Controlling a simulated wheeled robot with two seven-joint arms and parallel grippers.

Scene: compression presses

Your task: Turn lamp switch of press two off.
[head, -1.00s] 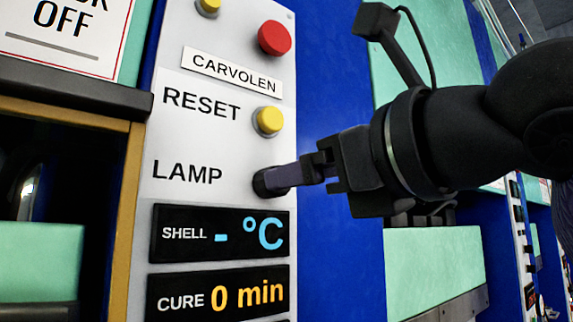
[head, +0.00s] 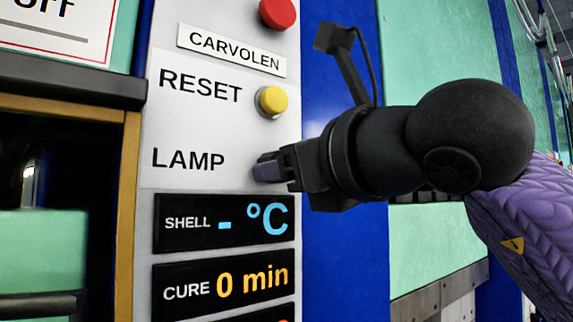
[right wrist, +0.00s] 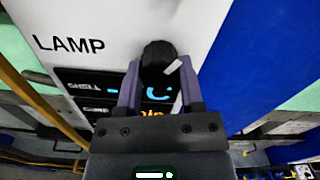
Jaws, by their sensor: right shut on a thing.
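The lamp switch (right wrist: 158,54) is a dark round knob on the grey-white panel, beside the word LAMP. In the right wrist view it sits between the two purple-grey fingers of my right gripper (right wrist: 157,75), which is shut on it. A white pointer mark shows at the knob's lower right there. In the head view my right gripper (head: 270,171) reaches the panel from the right at LAMP and hides most of the knob. My left gripper is not in view.
Above the switch are a yellow RESET button (head: 271,101) and a red button (head: 278,12). Below are the SHELL display (head: 223,221) and the CURE display (head: 223,284). A dark opening with a tan frame (head: 127,210) lies left of the panel.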

